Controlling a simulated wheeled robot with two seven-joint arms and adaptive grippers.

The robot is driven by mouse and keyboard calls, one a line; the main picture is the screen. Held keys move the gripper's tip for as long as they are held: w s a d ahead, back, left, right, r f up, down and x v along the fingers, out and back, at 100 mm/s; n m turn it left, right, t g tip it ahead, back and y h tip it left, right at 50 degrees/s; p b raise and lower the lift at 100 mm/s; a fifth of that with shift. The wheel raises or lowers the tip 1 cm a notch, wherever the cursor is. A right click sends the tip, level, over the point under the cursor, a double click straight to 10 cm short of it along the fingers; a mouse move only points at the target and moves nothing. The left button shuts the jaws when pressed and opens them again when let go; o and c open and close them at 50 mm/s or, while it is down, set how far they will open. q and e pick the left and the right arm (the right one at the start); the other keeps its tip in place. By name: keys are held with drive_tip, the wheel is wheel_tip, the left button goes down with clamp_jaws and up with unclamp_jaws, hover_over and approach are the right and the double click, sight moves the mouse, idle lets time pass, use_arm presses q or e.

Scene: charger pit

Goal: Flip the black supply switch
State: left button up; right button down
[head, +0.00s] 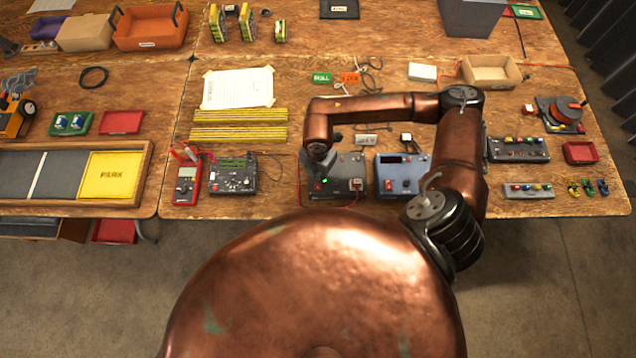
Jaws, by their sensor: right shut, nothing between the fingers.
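The black supply (345,166) is a dark box near the front edge of the table, in the middle of the head view. A small green light shows on its left part, and a red-and-white part shows at its right front. My right gripper (317,158) points down at the left part of the supply. It is shut and empty. I cannot tell whether its tips touch the box. The switch is not clearly visible; the gripper covers part of the supply's top. My left gripper is not in view.
A blue supply (403,178) stands close to the right of the black one. A dark meter box (233,176) and a red multimeter (187,184) stand to the left. Yellow rulers (238,135) and a paper sheet (238,88) lie behind. Cables lie behind the supplies.

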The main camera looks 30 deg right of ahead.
drive_tip(key=shift+f+b, duration=0.45)
drive_tip(key=shift+f, duration=0.3)
drive_tip(key=shift+r, duration=0.1)
idle(0.3)
drive_tip(key=shift+r+p, duration=2.5)
drive_tip(key=shift+r, duration=1)
drive_tip(key=shift+f, duration=0.1)
